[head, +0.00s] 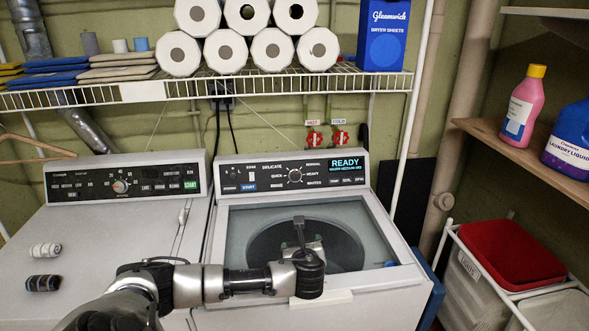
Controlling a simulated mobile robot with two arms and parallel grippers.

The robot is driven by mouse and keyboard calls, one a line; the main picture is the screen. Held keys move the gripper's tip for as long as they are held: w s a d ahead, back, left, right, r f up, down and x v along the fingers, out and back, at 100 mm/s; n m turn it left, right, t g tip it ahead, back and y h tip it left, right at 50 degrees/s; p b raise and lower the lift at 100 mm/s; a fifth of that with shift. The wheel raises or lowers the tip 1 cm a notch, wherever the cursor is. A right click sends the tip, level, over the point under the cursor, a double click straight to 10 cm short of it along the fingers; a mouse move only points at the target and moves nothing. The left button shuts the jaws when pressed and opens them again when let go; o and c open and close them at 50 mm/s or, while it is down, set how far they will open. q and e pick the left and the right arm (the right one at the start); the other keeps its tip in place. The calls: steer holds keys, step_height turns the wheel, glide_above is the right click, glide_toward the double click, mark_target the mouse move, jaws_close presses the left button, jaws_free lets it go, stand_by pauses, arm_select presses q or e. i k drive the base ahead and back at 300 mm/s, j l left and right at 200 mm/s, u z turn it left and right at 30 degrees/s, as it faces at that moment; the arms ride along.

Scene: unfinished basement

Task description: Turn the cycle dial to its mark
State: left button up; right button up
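The cycle dial (295,175) is a small round knob on the control panel of the right-hand machine, the washer (214,235). Printed labels ring it, among them DELICATE, NORMAL, QUICK, HEAVY and WHITES. Its pointer is too small to read surely. The display (346,164) right of it is lit and reads READY. My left gripper (299,224) is over the washer's dark round opening, below the dial in the picture and apart from it. It is seen from behind, its fingers mostly hidden by the wrist, so its opening is unclear. My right gripper is out of view.
A dryer (90,235) with its own dial (120,186) stands at left. A wire shelf (220,85) with paper rolls, folded cloths and a blue box (383,35) hangs above. Bottles stand on the right shelf (500,145), above bins (510,255). Space before the washer panel looks clear.

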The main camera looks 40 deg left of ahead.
mark_target(294, 175)
steer(key=i+j, duration=0.25)
steer(key=j, duration=0.15)
steer(key=i+j, duration=0.25)
steer(key=j, duration=0.15)
steer(key=i+j, duration=0.25)
steer(key=j, duration=0.15)
